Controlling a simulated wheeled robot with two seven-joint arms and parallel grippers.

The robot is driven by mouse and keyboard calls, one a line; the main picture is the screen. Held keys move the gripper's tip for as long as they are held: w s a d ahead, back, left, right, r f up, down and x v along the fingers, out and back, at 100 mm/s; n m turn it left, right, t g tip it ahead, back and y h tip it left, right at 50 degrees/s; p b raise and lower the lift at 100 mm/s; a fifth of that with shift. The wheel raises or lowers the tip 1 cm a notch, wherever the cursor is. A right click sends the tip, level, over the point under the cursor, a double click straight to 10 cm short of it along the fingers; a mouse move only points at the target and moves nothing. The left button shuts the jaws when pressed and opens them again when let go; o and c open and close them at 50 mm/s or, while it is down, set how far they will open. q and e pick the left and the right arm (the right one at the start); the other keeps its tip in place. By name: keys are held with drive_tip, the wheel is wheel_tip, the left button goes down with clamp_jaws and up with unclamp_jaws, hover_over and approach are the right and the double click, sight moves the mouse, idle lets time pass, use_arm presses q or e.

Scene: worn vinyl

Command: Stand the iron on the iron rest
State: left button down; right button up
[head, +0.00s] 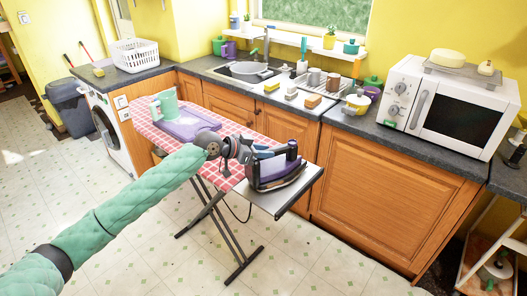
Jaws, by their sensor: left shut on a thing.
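The dark grey and purple iron (276,172) is at the near right end of the ironing board (222,172), which has a red checked cover. My left gripper (254,152) reaches in from the left and is shut on the iron, by its handle end; the fingertips are partly hidden. The iron rest (304,190) is a pale metal plate at that end of the board. The iron is over this plate, its sole roughly level; I cannot tell whether it touches. A dark cord hangs below. My right gripper is not in view.
The counter with a microwave (450,108) and wooden cupboards stand close behind the rest. The floor in front is clear.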

use_arm(q)
drive_tip(key=shift+f+b, duration=0.35)
drive_tip(key=shift+f, duration=0.15)
idle(1.2)
drive_tip(key=c, duration=1)
unclamp_jaws()
drive_tip(key=shift+c, duration=0.2)
drive_tip(key=shift+s+f, duration=0.1)
drive_tip(key=shift+f, duration=0.15)
drive_tip(key=shift+a+r, duration=0.15)
drive_tip(key=shift+r, duration=0.05)
drive_tip(key=shift+s+a+r, duration=0.2)
drive_tip(key=shift+a, duration=0.1)
drive_tip(key=v, duration=0.6)
drive_tip(key=shift+s+a, duration=0.25)
drive_tip(key=shift+a, duration=0.05)
drive_tip(key=shift+r, duration=0.15)
idle(0.3)
